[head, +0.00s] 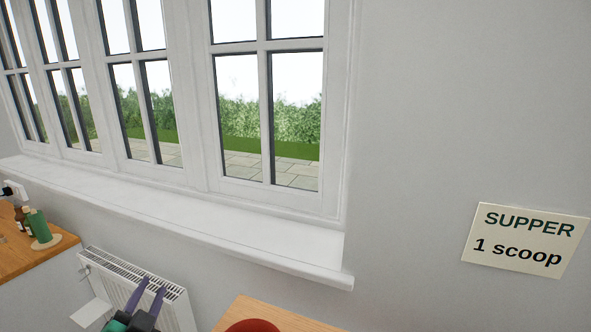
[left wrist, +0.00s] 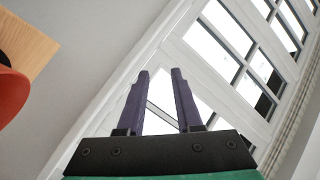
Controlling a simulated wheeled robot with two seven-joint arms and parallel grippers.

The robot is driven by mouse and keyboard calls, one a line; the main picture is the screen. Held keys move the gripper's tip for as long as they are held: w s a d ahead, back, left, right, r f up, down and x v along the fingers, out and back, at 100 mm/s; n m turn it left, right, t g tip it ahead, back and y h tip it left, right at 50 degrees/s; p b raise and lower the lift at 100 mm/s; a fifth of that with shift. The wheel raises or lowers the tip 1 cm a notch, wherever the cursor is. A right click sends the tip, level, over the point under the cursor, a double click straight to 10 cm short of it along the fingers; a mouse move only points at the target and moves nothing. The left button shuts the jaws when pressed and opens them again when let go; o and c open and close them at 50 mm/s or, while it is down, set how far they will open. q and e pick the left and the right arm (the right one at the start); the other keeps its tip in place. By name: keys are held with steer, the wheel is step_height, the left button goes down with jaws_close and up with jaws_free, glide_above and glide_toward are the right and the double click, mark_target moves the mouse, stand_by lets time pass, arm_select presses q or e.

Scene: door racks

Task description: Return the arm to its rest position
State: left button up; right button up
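My left gripper (head: 152,286) shows at the bottom of the head view, in front of the white radiator (head: 105,271). Its two purple fingers point up and stand apart. In the left wrist view the fingers (left wrist: 160,73) are spread with nothing between them, and the window lies behind them. My right gripper is in neither view.
A wooden surface (head: 285,320) with a red rounded object (head: 252,326) is at the bottom centre. A wooden counter (head: 50,252) with a green container (head: 38,224) stands at left. A windowsill (head: 200,222) juts out above the radiator. A "SUPPER 1 scoop" sign (head: 526,239) hangs at right.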

arm_select(q)
steer(key=s+f+n+g, duration=0.3)
steer(key=s+f+g, duration=0.25)
steer(key=f, duration=0.65)
steer(key=s+d+f+n+g+h, duration=0.2)
steer(key=s+d+f+g+h, duration=0.35)
steer(key=s+f, duration=0.55)
steer(key=s+f+g+y, duration=0.1)
steer(key=s+f+g, duration=0.1)
steer(key=f, duration=1)
steer(key=s+f+g+y, duration=0.1)
steer(key=s+f, duration=0.1)
steer(key=f, duration=0.9)
steer(key=s+a+f+g, duration=0.1)
steer(key=s+a+f, duration=0.1)
steer(key=s+f, duration=1.1)
steer(key=s, duration=0.2)
steer(key=shift+s+a+f+m, duration=0.3)
steer(key=shift+s+a+m, duration=0.05)
steer(key=shift+s+m, duration=0.05)
